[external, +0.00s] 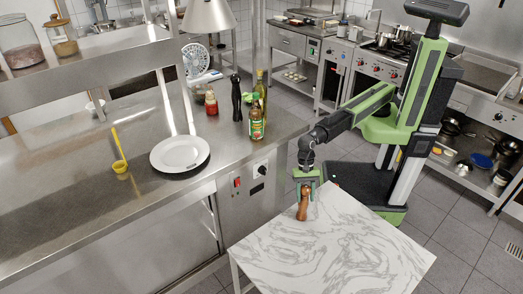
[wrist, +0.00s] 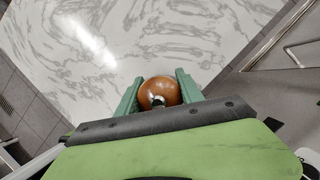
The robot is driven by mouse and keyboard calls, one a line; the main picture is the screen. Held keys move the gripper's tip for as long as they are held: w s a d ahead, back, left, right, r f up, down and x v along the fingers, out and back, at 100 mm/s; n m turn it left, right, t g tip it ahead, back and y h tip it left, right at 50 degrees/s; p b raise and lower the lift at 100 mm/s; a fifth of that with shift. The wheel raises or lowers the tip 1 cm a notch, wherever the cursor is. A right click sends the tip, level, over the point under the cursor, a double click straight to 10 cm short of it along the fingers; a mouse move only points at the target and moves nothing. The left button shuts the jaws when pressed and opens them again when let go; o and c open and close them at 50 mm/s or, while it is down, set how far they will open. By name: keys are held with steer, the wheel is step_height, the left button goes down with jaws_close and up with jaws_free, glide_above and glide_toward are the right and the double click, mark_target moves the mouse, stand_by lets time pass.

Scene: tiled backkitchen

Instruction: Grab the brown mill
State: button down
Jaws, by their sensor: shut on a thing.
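The brown mill (external: 303,205) is a small wooden mill at the far edge of the white marble-patterned table (external: 340,250). In the external view it stands roughly upright, and I cannot tell whether its foot touches the table. My gripper (external: 306,186) is around its upper part, shut on it. In the wrist view the round brown top of the mill (wrist: 160,90) sits between the two green fingers of my gripper (wrist: 158,88). The mill's lower part is hidden there.
The rest of the marble table is bare. On the steel counter (external: 80,180) at left are a white plate (external: 180,153), a yellow ladle (external: 120,160), a black mill (external: 236,98), bottles (external: 256,120) and a scale (external: 196,62). Stoves line the back.

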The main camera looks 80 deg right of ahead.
mark_target(306, 190)
steer(key=shift+r, duration=0.15)
step_height(306, 190, up, 4)
steer(key=p, duration=0.4)
steer(key=shift+r+p, duration=0.15)
steer(key=shift+p, duration=0.15)
steer(key=w+d+r+p, duration=0.4)
steer(key=d+r+p, duration=0.2)
steer(key=d, duration=0.5)
steer(key=shift+r, duration=0.2)
